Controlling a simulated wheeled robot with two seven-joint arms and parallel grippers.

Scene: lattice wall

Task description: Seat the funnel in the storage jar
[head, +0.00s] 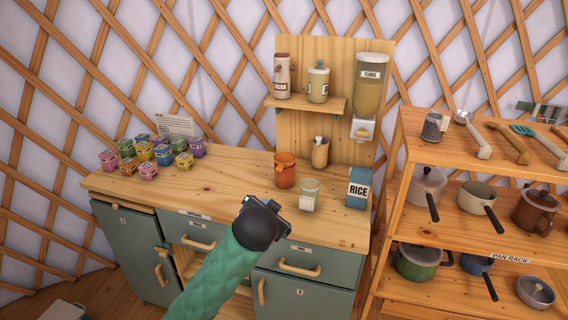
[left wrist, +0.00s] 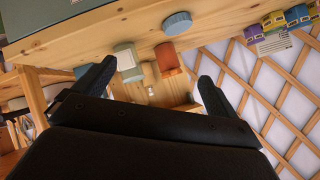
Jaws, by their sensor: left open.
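A pale green open jar (head: 309,190) with a white label stands on the wooden counter; it also shows in the left wrist view (left wrist: 126,64). An orange vessel (head: 285,168) stands just left of and behind it, and shows in the left wrist view (left wrist: 167,58). I cannot clearly make out a funnel. A round blue disc (left wrist: 177,23) lies on the counter in the left wrist view; my gripper probably hides it in the head view. My left gripper (head: 265,214) is open and empty, above the counter's front, apart from the jar. My right gripper is not in view.
A blue rice box (head: 359,188) stands right of the jar. A flakes dispenser (head: 370,90) hangs on the back panel beside a shelf (head: 305,104) with two canisters. Small colourful boxes (head: 145,152) fill the counter's left. A pan rack (head: 480,180) stands right. The counter's middle left is clear.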

